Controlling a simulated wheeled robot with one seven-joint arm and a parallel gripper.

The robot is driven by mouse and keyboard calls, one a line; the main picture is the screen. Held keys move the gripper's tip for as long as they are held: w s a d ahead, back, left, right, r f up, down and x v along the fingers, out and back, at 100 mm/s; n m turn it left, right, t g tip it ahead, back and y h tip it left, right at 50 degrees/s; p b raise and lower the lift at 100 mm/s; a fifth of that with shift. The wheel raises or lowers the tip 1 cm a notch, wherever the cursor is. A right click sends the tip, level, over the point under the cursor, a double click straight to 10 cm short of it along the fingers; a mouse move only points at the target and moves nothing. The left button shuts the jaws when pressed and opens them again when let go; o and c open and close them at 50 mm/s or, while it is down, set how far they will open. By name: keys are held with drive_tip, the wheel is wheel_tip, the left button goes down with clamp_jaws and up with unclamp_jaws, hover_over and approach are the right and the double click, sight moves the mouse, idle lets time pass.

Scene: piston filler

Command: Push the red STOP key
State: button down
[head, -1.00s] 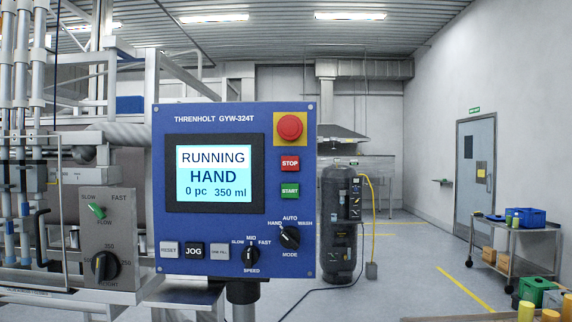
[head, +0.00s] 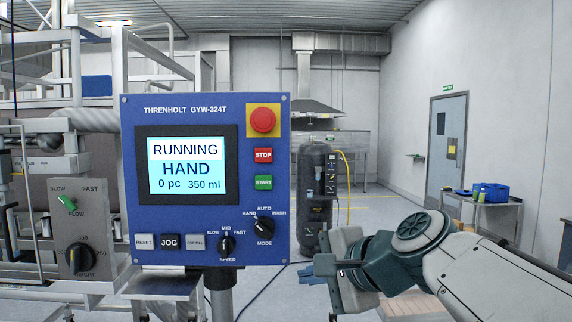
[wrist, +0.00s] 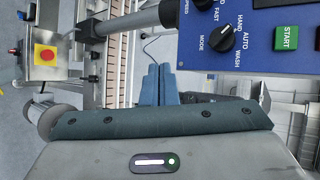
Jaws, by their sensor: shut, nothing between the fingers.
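The red STOP key (head: 263,155) sits on the right side of the blue control panel (head: 215,258), above the green START key (head: 264,182) and below the round red emergency button (head: 263,120). My gripper (head: 312,270) is right of the panel's lower right corner, below the STOP key's height and apart from it. Its fingers are shut and empty. In the wrist view the shut fingers (wrist: 158,85) point up the picture. The panel's corner (wrist: 230,55) and green START key (wrist: 287,38) show at upper right; a dark red key edge (wrist: 318,40) is cut off at the border.
The screen (head: 187,165) reads RUNNING, HAND, 0 pc, 350 ml. The MODE knob (head: 264,227) and SPEED knob (head: 226,243) are low on the panel. A dark tank (head: 317,195) and a cart (head: 480,210) stand behind. A second red button (wrist: 45,54) on yellow shows in the wrist view.

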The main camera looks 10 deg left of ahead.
sight(269, 157)
drive_tip(key=a+r+m+y, duration=0.2)
drive_tip(key=a+r, duration=0.1)
drive_tip(key=r, duration=0.5)
drive_tip(key=a+r+m+t+y+p, duration=0.1)
drive_tip(key=a+r+m+y, duration=0.1)
drive_tip(key=r, duration=0.7)
drive_tip(key=shift+w+a+r+y, duration=0.2)
drive_tip(key=shift+a+r+y, duration=0.1)
drive_tip(key=shift+a+y, duration=0.55)
drive_tip(key=shift+a, duration=0.15)
drive_tip(key=shift+w+a+p, duration=0.35)
drive_tip(key=shift+w+p, duration=0.15)
drive_tip(key=shift+w, duration=0.95)
drive_tip(key=shift+w+a+p, duration=0.35)
drive_tip(key=shift+w+p, duration=0.15)
drive_tip(key=shift+w, duration=0.9)
drive_tip(key=shift+w+a+p, duration=0.35)
drive_tip(key=shift+w+p, duration=0.15)
drive_tip(key=shift+w, duration=0.95)
drive_tip(key=shift+w, duration=0.1)
drive_tip(key=shift+w, duration=0.3)
drive_tip(key=shift+w+a, duration=0.15)
drive_tip(key=shift+w, duration=0.2)
drive_tip(key=shift+s, duration=0.1)
drive_tip(key=shift+s+d, duration=0.2)
drive_tip(key=shift+s, duration=0.5)
